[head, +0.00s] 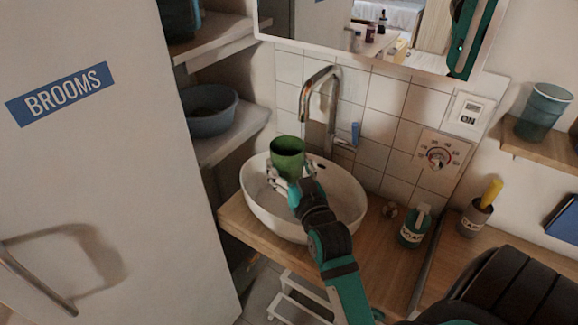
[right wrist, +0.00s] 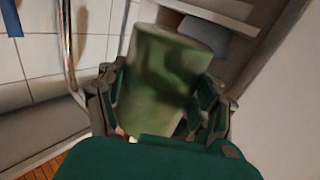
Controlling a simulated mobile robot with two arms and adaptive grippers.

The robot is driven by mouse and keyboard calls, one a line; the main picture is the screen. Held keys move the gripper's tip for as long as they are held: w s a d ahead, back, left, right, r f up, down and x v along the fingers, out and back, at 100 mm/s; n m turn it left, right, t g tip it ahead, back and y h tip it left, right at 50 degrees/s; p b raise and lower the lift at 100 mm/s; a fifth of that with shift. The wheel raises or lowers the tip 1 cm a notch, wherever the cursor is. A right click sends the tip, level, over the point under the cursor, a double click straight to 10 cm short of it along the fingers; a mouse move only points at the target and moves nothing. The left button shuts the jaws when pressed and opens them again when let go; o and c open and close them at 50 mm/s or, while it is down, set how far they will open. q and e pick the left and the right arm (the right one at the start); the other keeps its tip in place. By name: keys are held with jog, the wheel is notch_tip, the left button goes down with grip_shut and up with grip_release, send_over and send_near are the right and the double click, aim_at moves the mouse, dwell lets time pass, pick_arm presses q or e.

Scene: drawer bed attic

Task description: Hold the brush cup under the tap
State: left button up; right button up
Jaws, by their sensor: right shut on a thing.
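A green cup (head: 288,158) is held upright over the white basin (head: 343,205) in the head view. My right gripper (head: 290,186) is shut on it; in the right wrist view the fingers sit on both sides of the green cup (right wrist: 163,80). The tap (head: 331,100) is a tall curved metal spout behind the basin. The cup is a little left of and below the spout's end in the picture; I cannot tell whether it is directly beneath. The cup's inside looks dark, and I see no clear water stream. My left gripper is not in view.
A green soap bottle (head: 415,228) and a dark pot with a yellow item (head: 477,215) stand right of the basin. Shelves with a grey bowl (head: 208,108) are at the left, beside the brooms door (head: 110,180). A mirror (head: 380,30) hangs above the tap.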

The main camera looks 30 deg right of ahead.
jog(key=shift+w+d+p, duration=0.2)
jog(key=shift+w+d, duration=0.25)
jog(key=shift+d, duration=0.6)
jog(key=shift+w+d+p, duration=0.15)
jog(key=shift+w+d, duration=0.3)
jog(key=shift+d, duration=0.6)
jog(key=shift+w+d+p, duration=0.2)
jog(key=shift+w+d, duration=0.25)
jog(key=shift+d, duration=0.6)
dwell(4.8)
